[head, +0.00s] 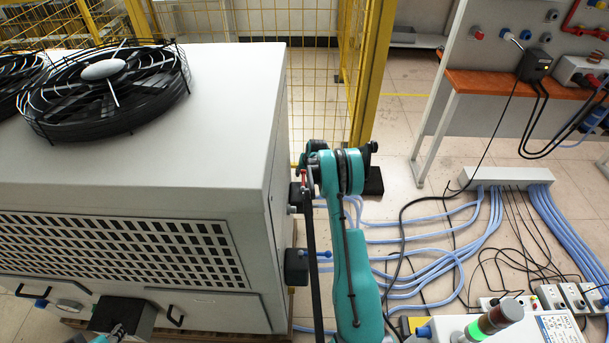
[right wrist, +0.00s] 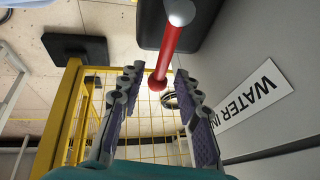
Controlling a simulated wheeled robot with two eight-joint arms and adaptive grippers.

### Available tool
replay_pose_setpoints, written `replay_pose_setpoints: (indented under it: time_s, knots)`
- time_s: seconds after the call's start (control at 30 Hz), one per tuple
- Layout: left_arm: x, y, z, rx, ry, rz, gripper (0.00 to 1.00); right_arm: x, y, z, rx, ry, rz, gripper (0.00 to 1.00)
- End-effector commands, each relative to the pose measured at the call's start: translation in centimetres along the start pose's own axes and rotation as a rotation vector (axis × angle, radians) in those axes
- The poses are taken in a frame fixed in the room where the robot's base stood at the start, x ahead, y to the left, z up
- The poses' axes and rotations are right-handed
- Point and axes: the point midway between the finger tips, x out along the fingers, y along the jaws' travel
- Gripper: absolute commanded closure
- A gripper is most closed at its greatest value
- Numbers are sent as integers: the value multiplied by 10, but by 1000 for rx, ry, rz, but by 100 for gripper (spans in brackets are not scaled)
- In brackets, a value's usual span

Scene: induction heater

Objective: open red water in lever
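The red water in lever (right wrist: 171,52) shows in the right wrist view as a red rod with a grey rounded end at the top and a red knob at its lower end. A white label (right wrist: 248,108) reading WATER IN is on the grey panel beside it. My right gripper (right wrist: 160,90) is open, one finger on each side of the lever's lower end, with visible gaps and no clear contact. In the head view my right gripper (head: 305,180) is beside the cabinet's right side, and a small red bit of the lever shows there. My left gripper's fingers do not show.
The large grey cabinet (head: 220,130) with fans on top fills the left. A yellow mesh fence (head: 320,75) stands behind. Blue hoses (head: 440,262) and black cables cover the floor at right. A black box (head: 296,267) juts from the cabinet's side below the gripper.

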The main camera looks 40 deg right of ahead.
Motion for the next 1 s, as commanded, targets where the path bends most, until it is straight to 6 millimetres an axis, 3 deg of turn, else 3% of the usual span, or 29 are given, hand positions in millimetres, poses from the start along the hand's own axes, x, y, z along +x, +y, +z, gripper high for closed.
replay_pose_setpoints:
  time_s: [0.17, 0.3, 0.73, 1.0]
  knots:
    - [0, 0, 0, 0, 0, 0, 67, 0, 0, 0, 0, 0, 0, 67]
    - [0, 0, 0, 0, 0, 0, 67, 0, 0, 0, 0, 0, 0, 100]
    - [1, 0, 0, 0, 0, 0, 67, -1, 1, -1, 22, 8, 8, 100]
    - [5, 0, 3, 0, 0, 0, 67, -2, 10, 0, 146, 35, 59, 100]
